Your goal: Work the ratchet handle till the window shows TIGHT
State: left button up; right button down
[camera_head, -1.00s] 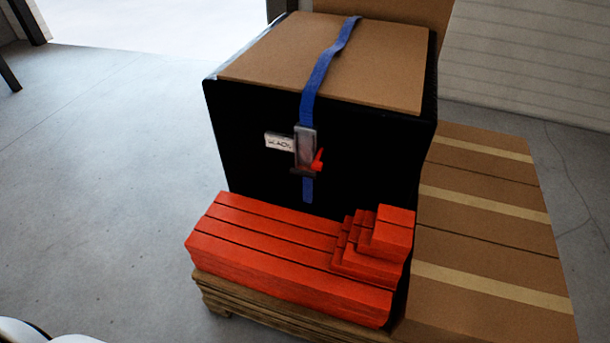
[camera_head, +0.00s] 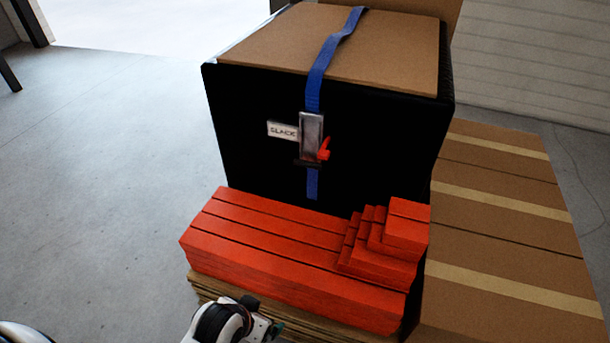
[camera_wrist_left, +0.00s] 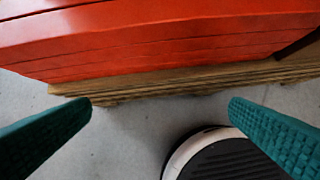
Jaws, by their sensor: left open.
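The ratchet (camera_head: 311,136) sits on the front face of the black crate (camera_head: 250,120), on a blue strap (camera_head: 322,70) that runs over the lid and down the front. Its grey metal handle stands upright, with a red lever (camera_head: 324,149) at its lower right. A white window (camera_head: 283,131) to its left reads SLACK. My left gripper (camera_wrist_left: 160,115) is open and empty in the left wrist view, in front of the pallet and below the ratchet. In the head view my left wrist (camera_head: 225,322) shows at the bottom edge. My right gripper is out of view.
Red stacked beams (camera_head: 280,260) lie in front of the crate, with a stepped red pile at their right end, on a wooden pallet (camera_head: 300,322). Brown taped boxes (camera_head: 500,230) stand to the right. The floor at left is clear.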

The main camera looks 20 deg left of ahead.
pick_arm(q)
jog(key=w+r+t, duration=0.3)
jog(key=w, duration=0.3)
jog(key=n+t, duration=0.1)
jog(key=t, duration=0.9)
send_near(307, 166)
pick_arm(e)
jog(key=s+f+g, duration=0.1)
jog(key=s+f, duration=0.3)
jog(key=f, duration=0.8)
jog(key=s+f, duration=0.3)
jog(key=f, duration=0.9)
pick_arm(q)
jog(key=w+b, duration=0.2)
jog(key=w, duration=0.5)
jog(key=shift+w+r, duration=0.1)
jog(key=shift+w, duration=0.7)
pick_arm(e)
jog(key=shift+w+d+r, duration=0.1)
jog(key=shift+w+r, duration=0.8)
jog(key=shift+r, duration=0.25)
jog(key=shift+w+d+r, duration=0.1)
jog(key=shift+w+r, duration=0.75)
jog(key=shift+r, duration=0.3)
pick_arm(q)
jog(key=c, duration=1.1)
